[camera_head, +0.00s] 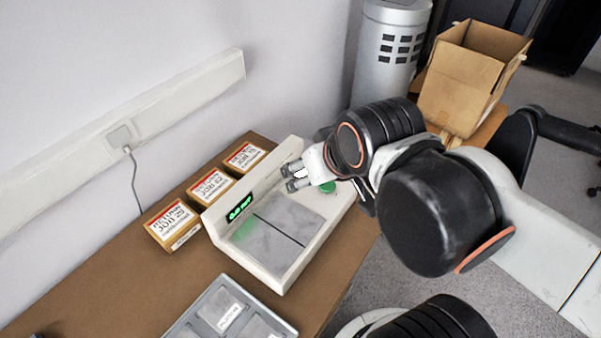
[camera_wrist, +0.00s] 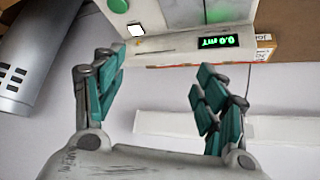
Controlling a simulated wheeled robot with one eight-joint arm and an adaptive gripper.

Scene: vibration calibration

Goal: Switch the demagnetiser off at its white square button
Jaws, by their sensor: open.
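The demagnetiser (camera_head: 286,268) is a white box on the brown table, with grey plates on top and a lit green display (camera_head: 240,207). In the wrist view the display (camera_wrist: 216,42) appears upside down and seems to read 0.0 mT. The white square button (camera_wrist: 136,30) is on the demagnetiser's face beside the display, near a round green button (camera_wrist: 118,5). My gripper (camera_head: 291,178) is over the far right end of the demagnetiser. In the wrist view my gripper (camera_wrist: 155,72) is open and empty, its fingers apart, with the white button showing beyond them, not visibly touched.
Several labelled cardboard boxes (camera_head: 173,226) stand along the wall behind the demagnetiser. A grey compartment tray (camera_head: 193,316) lies in front of it. A silver cylinder (camera_head: 385,60) and an open carton (camera_head: 458,95) are at the back right. A wall socket (camera_head: 120,136) has a cable.

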